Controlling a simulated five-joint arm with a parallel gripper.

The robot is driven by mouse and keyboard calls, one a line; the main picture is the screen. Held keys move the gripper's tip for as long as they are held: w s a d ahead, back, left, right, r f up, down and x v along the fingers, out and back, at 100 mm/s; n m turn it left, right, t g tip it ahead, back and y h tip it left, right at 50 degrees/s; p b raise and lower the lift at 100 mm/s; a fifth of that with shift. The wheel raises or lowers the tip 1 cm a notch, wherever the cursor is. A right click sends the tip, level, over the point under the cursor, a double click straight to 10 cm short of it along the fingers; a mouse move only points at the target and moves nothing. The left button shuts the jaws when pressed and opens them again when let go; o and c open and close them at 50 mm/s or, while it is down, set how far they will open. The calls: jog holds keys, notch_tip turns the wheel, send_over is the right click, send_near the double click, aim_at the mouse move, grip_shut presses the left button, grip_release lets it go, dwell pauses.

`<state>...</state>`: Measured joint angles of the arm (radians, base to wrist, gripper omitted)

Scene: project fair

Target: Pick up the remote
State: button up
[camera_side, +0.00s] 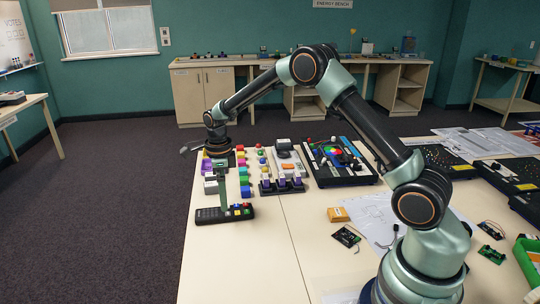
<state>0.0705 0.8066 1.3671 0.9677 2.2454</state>
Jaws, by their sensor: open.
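A long black object with small keys, which looks like the remote (211,216), lies near the left edge of the cream table (245,265). Small yellow, blue and red pieces show at its right end. My gripper (210,174) hangs from the dark wrist above and behind it. One pale green finger points down toward the remote's middle, and a grey part sticks out to the left. The jaws are open, with nothing seen held. I cannot tell whether the finger touches the remote.
Rows of coloured blocks (244,178) stand close behind the remote. A grey device with purple parts (282,185) and a black control board (338,166) sit to the right. A small orange box (338,214) lies mid-table. The table's front left is clear.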

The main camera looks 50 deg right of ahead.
aim_at(224, 214)
jog(key=shift+w+f, duration=0.1)
jog(key=shift+f, duration=2.7)
jog(key=c, duration=1.5)
